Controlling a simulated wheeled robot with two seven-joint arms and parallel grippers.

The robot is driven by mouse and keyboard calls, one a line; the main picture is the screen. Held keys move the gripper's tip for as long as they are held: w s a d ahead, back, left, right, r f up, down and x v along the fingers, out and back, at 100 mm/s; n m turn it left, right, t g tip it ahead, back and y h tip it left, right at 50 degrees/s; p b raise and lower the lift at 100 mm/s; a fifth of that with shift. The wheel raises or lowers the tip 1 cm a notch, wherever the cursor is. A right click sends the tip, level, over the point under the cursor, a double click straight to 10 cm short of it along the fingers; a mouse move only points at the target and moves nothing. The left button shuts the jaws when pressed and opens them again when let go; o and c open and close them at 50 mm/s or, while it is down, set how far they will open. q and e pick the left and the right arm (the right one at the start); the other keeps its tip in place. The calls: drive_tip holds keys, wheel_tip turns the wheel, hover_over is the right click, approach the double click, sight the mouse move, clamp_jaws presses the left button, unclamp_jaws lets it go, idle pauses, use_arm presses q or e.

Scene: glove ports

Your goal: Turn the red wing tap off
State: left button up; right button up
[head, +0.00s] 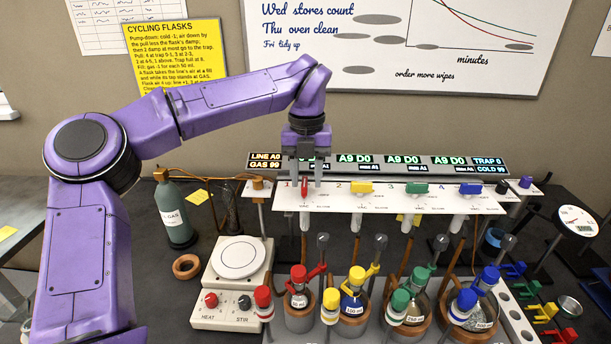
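The red wing tap (304,188) sits at the left end of the white panel (340,205). Its wing stands lengthwise, pointing toward and away from me, unlike the yellow tap (361,187), green tap (417,187) and blue tap (469,188), whose wings lie crosswise. My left gripper (306,182) points down over the red tap. Its fingers are apart, one on each side of the wing, with a gap visible on the right; contact is not clear. My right gripper is not in view.
A display bar (400,165) runs behind the panel. In front stand several flasks with coloured clamps, including a red clamp (299,274). A hotplate (238,258) and a gas bottle (174,212) are to the left. A round gauge (577,220) is at the right.

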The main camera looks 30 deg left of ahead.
use_arm(q)
drive_tip(key=shift+f, duration=0.3)
drive_tip(key=shift+s+r, duration=0.1)
drive_tip(key=shift+s, duration=0.35)
drive_tip(key=shift+w, duration=0.1)
clamp_jaws()
drive_tip(key=n+b, duration=0.2)
drive_tip(key=b, duration=0.1)
drive_tip(key=shift+f+n, duration=0.3)
drive_tip(key=n+b, duration=0.6)
drive_tip(key=shift+n, duration=0.3)
drive_tip(key=n+b, duration=0.6)
drive_tip(key=n, duration=0.2)
drive_tip(key=shift+r+b, duration=0.1)
drive_tip(key=shift+b, duration=0.25)
drive_tip(key=shift+n, duration=0.5)
